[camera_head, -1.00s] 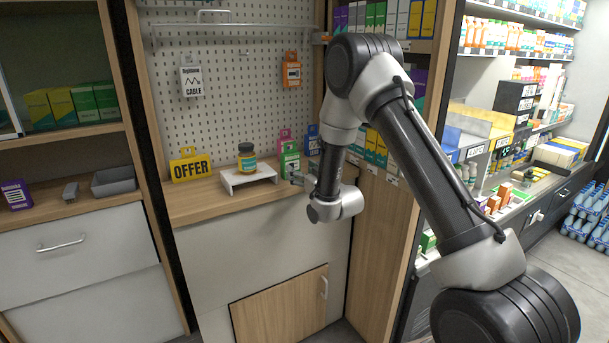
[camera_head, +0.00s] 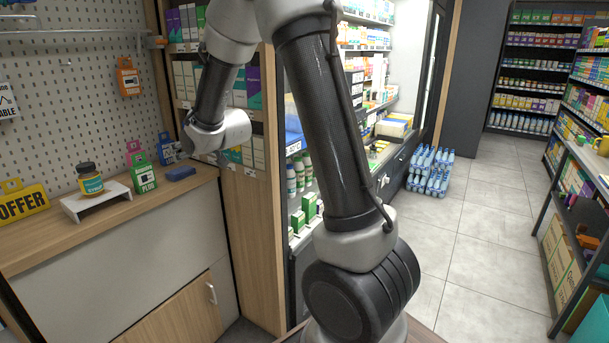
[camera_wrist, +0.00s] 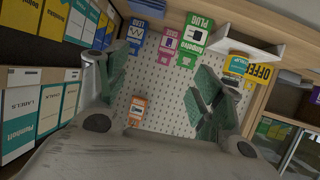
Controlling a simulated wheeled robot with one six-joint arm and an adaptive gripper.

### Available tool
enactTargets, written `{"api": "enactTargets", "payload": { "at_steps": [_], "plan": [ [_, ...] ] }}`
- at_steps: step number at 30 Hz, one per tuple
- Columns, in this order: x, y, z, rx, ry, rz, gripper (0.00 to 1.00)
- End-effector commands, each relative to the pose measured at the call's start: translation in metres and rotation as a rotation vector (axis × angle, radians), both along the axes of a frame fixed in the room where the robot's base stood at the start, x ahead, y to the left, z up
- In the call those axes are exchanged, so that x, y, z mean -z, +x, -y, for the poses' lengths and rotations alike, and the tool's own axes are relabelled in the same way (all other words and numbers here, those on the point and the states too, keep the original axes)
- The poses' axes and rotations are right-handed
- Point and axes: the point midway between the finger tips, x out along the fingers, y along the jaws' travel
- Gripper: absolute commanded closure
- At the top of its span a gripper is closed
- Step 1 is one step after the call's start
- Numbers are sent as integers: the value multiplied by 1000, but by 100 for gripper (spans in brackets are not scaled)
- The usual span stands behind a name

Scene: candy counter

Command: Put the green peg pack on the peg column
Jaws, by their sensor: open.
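The green peg pack (camera_head: 143,175), labelled PLUG, stands upright on the wooden counter beside the white riser, in front of the pegboard (camera_head: 55,125). It also shows upside down at the top of the wrist view (camera_wrist: 195,42). An orange pack (camera_head: 129,79) hangs on the pegboard and also shows low in the wrist view (camera_wrist: 136,111). I cannot tell which pegs form the peg column. My gripper (camera_wrist: 160,68) is open and empty, its fingers spread before the pegboard; it is apart from the green pack. In the head view its fingers are hidden.
A pink pack (camera_head: 134,149) and a blue pack (camera_head: 166,148) stand close to the green pack. A yellow OFFER sign (camera_head: 22,201) stands left. A stocked wooden shelf unit (camera_head: 246,200) borders the counter's right.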

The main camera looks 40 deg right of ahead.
Motion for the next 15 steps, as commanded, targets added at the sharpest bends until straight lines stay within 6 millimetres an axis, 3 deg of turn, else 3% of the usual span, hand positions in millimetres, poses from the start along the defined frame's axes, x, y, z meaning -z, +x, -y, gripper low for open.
{"api": "enactTargets", "payload": {
  "at_steps": [1, 5, 6, 10, 15],
  "plan": [
    [-20, -25, 13, 21, -10, -43, 33],
    [-45, -103, 43, 74, -32, -212, 33],
    [-50, -130, 52, 89, -37, -264, 33],
    [-59, -226, 73, 132, -46, -434, 33],
    [-54, -341, 87, 169, -45, -625, 33]
  ]
}}
